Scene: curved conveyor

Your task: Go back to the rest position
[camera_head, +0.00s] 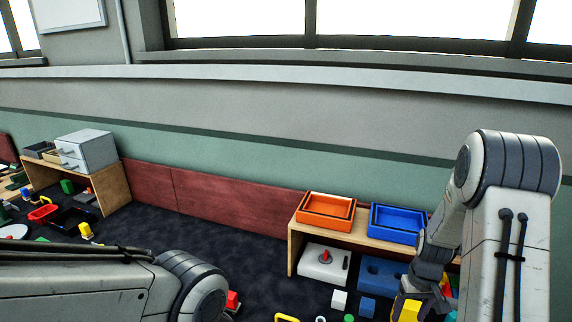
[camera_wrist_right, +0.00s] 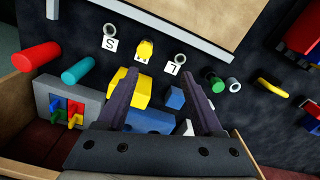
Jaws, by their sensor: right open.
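My right gripper (camera_head: 428,287) is low at the right in the head view, in front of the wooden shelf, partly hidden by my own arm. In the right wrist view the right gripper (camera_wrist_right: 164,84) shows its two dark fingers well apart, with nothing held between them. A yellow block (camera_wrist_right: 146,92) and a blue block (camera_wrist_right: 175,98) show beyond and between the fingers, apart from them as far as I can tell. My left arm comes in at the lower left of the head view, but its gripper is out of view.
The wooden shelf carries an orange tray (camera_head: 327,211) and a blue tray (camera_head: 397,224). A white box with a red knob (camera_head: 325,262) sits underneath. Several loose blocks lie on the dark floor nearby. Another shelf with a drawer box (camera_head: 87,151) stands far left. The middle floor is clear.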

